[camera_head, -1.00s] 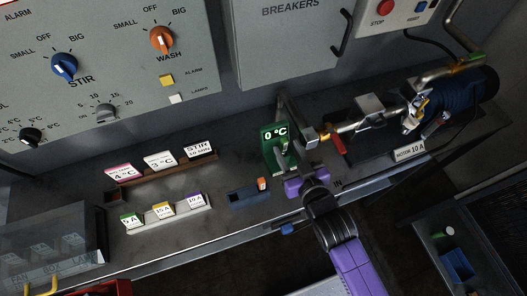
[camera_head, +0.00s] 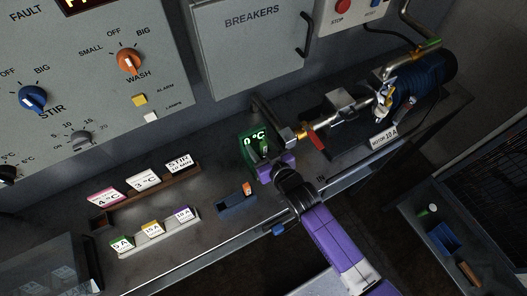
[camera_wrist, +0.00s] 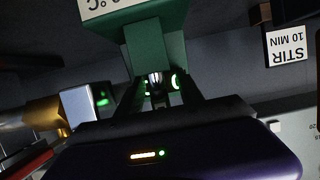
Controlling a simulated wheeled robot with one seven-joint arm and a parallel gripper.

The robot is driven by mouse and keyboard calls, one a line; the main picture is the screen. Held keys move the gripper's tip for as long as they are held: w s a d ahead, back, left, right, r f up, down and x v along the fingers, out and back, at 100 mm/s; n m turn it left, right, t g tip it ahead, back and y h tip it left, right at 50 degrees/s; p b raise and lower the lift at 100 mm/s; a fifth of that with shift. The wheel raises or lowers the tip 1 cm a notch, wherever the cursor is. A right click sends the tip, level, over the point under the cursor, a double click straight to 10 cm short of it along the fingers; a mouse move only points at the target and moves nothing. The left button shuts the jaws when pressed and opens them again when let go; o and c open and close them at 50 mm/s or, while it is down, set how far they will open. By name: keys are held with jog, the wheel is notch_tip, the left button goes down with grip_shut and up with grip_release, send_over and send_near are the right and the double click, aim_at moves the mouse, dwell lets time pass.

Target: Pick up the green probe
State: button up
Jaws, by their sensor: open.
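The green probe (camera_head: 247,144) stands on the bench with a lit "0 °C" display at its top. My purple gripper (camera_head: 264,148) is in front of it and hides its lower part. In the wrist view the green body of the probe (camera_wrist: 160,38) fills the upper middle. The dark fingers of my gripper (camera_wrist: 157,95) are open, one on each side of the probe's narrow lower part. A small metal piece and a green glow show between them. I cannot tell whether either finger touches the probe.
A metal pipe with a brass fitting and red lever (camera_head: 317,141) runs close right of the probe. A small blue holder (camera_head: 238,205) lies at front left. Label racks (camera_head: 148,188) stand farther left. A motor (camera_head: 422,82) is at right.

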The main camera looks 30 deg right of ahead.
grip_shut()
dwell(0.4)
